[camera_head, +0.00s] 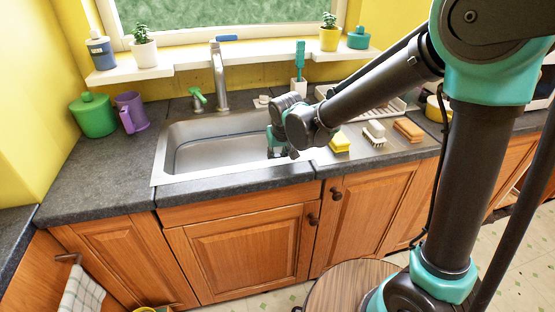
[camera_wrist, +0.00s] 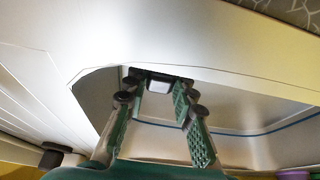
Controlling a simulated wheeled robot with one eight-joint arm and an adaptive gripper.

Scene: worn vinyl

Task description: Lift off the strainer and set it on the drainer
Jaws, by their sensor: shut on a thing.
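My gripper (camera_head: 279,145) is low over the right end of the steel sink (camera_head: 163,160). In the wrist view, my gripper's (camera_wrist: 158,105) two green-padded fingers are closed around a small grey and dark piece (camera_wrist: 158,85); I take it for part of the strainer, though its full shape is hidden. In the head view, my gripper and arm hide it. In the wrist view, a ridged pale surface (camera_wrist: 30,85) lies at the left.
A yellow sponge (camera_head: 339,143), a brush (camera_head: 374,133) and a brown block (camera_head: 408,129) lie right of the sink. The tap (camera_head: 218,78) and green soap pump (camera_head: 198,97) stand behind it. A purple mug (camera_head: 131,112) and green pot (camera_head: 93,115) stand left.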

